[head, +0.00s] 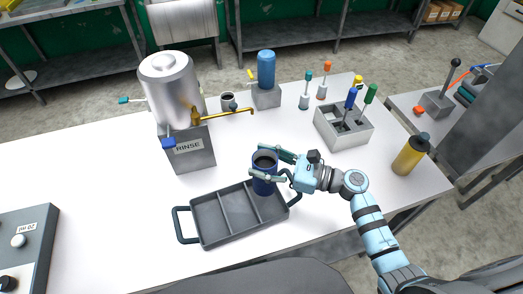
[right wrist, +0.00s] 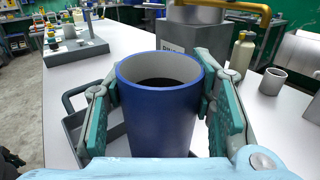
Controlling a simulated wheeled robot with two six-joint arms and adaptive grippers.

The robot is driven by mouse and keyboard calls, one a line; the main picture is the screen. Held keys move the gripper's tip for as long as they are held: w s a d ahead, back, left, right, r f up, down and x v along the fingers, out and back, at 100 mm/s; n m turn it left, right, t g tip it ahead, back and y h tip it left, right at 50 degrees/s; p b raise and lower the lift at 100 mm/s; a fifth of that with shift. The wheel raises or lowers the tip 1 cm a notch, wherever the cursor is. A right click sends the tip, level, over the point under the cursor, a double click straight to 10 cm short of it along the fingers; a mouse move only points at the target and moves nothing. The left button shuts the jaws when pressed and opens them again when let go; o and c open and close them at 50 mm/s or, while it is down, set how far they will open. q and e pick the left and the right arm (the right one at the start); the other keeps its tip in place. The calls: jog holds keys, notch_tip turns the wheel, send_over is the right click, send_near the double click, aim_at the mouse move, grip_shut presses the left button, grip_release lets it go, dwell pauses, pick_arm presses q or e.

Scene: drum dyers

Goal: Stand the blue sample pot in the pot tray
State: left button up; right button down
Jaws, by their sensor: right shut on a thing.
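The blue sample pot (head: 264,180) is upright at the right end of the pot tray, with dark contents inside its rim. My right gripper (head: 268,162) is shut on it, one finger on each side. In the right wrist view the pot (right wrist: 160,110) fills the space between the two fingers (right wrist: 158,100). The dark grey pot tray (head: 212,241) has three compartments and a handle at each end. The pot is over or in its right compartment; I cannot tell whether its base touches the tray floor. The tray also shows behind the pot in the right wrist view (right wrist: 78,101). My left gripper is not in view.
The steel rinse drum (head: 172,85) on its grey stand, with a brass spout (head: 230,112), is behind the tray. A grey holder (head: 343,131) with coloured-handled tools and a yellow bottle (head: 410,155) stand to the right.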

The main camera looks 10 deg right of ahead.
aim_at(274, 184)
jog(key=shift+s+f, duration=0.2)
jog(key=shift+s, duration=0.05)
jog(key=f+b, duration=0.1)
jog(key=s+b, duration=0.1)
jog(key=b, duration=0.1)
jog(key=shift+s+d+f, duration=0.2)
jog(key=shift+s+f, duration=0.1)
jog(key=shift+f, duration=0.1)
jog(key=f+b, duration=0.1)
jog(key=f, duration=0.1)
jog(key=w+f+b, duration=0.1)
jog(key=shift+f+b, duration=0.4)
jog(key=shift+f, duration=0.1)
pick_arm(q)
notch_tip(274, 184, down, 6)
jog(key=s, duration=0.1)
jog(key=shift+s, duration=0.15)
pick_arm(e)
jog(key=shift+s, duration=0.25)
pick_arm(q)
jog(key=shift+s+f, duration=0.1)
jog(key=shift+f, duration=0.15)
pick_arm(e)
jog(key=shift+w+f, duration=0.1)
jog(key=shift+f, duration=0.15)
